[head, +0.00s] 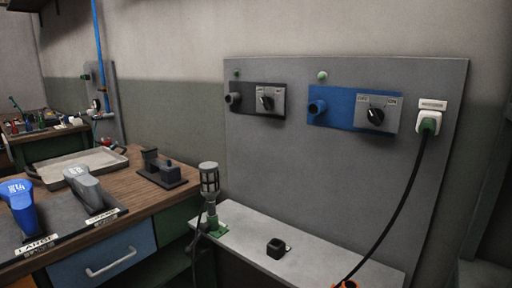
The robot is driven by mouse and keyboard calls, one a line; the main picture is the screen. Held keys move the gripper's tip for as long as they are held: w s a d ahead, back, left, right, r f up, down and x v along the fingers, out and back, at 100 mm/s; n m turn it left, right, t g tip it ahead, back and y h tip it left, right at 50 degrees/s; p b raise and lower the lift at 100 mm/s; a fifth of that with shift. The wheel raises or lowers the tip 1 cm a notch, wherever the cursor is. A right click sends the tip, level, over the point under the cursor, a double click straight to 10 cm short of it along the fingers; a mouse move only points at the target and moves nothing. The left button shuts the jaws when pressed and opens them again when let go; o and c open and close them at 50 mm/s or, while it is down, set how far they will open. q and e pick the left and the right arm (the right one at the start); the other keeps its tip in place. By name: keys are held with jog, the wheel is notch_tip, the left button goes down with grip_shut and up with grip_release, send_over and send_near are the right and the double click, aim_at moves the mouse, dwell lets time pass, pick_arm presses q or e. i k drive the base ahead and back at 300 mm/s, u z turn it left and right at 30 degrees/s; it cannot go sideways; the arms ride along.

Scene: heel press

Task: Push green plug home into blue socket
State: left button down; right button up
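The blue socket (317,107) is a round blue collar on the left of a blue panel (340,108), fixed to the grey wall board. Its opening looks empty. A dark grey, cage-like piece (209,180) stands upright on the front ledge, with a green lower part (212,219) and a dark cable hanging down its left side. I cannot tell if this is the green plug.
A grey panel (255,98) with a dark socket and switch is left of the blue one, which has a switch (376,115). A small black block (278,248) lies on the pale ledge (318,255). The wooden bench (150,205) holds blue and grey handled tools and a tray.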

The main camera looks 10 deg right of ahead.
aim_at(428, 124)
jog(key=z, duration=1.5)
